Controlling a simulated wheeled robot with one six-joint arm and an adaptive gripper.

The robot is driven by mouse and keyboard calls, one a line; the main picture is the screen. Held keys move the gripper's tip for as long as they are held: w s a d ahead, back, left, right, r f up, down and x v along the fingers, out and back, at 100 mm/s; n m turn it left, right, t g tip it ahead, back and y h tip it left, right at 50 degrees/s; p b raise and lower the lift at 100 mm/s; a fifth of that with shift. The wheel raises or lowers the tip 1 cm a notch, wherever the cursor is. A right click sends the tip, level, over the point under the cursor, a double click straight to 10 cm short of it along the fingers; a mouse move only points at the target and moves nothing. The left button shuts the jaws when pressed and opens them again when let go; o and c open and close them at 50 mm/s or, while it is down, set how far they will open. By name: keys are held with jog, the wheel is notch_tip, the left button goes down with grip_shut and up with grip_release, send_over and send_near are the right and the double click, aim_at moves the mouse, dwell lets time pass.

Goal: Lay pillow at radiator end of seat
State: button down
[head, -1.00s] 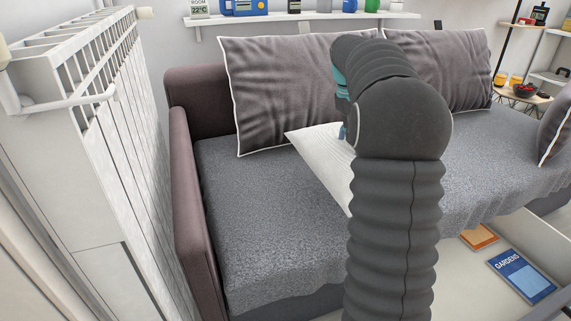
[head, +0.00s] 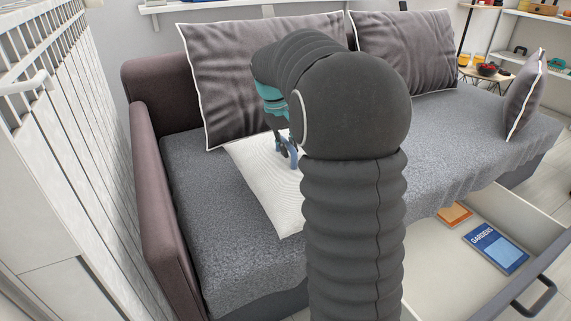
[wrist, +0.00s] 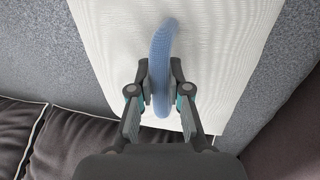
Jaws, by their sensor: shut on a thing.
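The white pillow (head: 262,185) is over the left part of the grey sofa seat (head: 215,255), in front of a large grey back cushion. I cannot tell whether it touches the seat. My gripper (head: 287,152) is at the pillow's upper side, partly hidden by my arm. In the wrist view my gripper (wrist: 161,92) is shut on a blue loop (wrist: 162,50) on the white pillow (wrist: 225,45). The radiator (head: 75,140) stands at the left, beside the sofa's brown armrest (head: 155,200). My arm hides the pillow's right part in the head view.
Large grey back cushions (head: 260,65) lean along the sofa back. A small grey cushion (head: 524,98) stands at the far right. An open drawer (head: 440,270) under the seat holds a blue book (head: 496,248) and an orange one (head: 455,214). The seat beside the armrest is clear.

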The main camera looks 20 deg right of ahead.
aim_at(285, 159)
jog(key=shift+s+a+f, duration=0.1)
jog(key=shift+a+f, duration=0.2)
jog(key=shift+a, duration=0.1)
jog(key=shift+a+b+x, duration=0.2)
jog(key=shift+b+x, duration=0.05)
jog(key=shift+x, duration=0.7)
jog(key=shift+a+b+x, duration=0.2)
jog(key=shift+x, duration=0.75)
jog(key=c, duration=1.1)
grip_release()
jog(key=shift+f, duration=0.1)
jog(key=p+v, duration=0.2)
jog(key=v, duration=1)
jog(key=shift+s, duration=0.15)
